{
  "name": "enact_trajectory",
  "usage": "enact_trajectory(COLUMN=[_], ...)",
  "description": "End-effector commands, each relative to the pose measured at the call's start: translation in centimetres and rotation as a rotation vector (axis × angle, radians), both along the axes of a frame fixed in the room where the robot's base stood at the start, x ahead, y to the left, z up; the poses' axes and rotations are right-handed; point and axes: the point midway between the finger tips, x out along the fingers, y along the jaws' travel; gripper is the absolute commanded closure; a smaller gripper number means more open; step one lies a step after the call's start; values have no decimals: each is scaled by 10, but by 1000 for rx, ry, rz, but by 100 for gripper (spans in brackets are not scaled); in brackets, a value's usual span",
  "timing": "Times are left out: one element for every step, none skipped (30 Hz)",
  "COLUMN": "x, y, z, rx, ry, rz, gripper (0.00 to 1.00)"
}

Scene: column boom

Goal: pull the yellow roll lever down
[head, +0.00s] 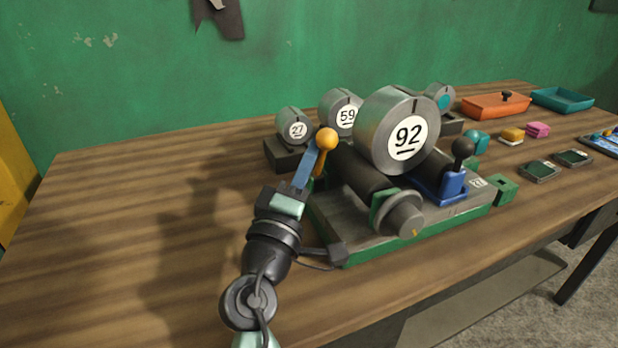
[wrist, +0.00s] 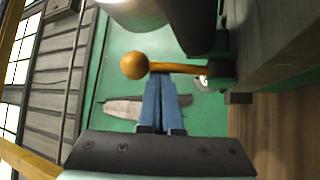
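The yellow roll lever (head: 321,164) stands upright, slightly tilted, at the left side of the roller machine (head: 345,236), with a round orange-yellow knob (head: 326,139) on top. In the wrist view the knob (wrist: 134,65) points left and its shaft (wrist: 185,67) runs across just beyond my fingertips. My gripper (head: 315,147) is beside the lever on its left in the head view, its blue fingers reaching up near the knob. In the wrist view the fingers (wrist: 158,78) lie side by side, shut, with nothing seen between them. Whether the tips touch the shaft is unclear.
A big grey drum marked 92 (head: 407,138) rises right of the lever. A blue lever with black knob (head: 453,183) stands at the machine's right. Smaller drums marked 27 (head: 297,130) and 59 (head: 346,115) stand behind. The table's left side (head: 110,220) is clear.

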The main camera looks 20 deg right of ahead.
Motion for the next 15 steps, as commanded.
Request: enact_trajectory(x=[-2,-3,-3,-4,-5,-5,-6,-7,-7,-8,-9,-9,-10,-10,-10], y=[-1,-1,-1,-1,-1,-1,-1,-1,-1,-1,-1,-1,-1,-1,-1], z=[-5,-5,-5,-5,-5,-6,-6,-7,-8,-8,-9,-10,-11,-11,-12], rx=[1,1,1,1,0,0,0,1,1,1,0,-1,-1,-1,0], ry=[-1,0,0,0,1,2,3,4,4,4,4,5,5,5,6], rz=[-3,-3,-3,-2,-2,-2,-2,-2,-2,-2,-2,-1,-1,-1,-1], gripper=[100,100,100,100,100,100,100,100,100,100,100,100,100,100,100])
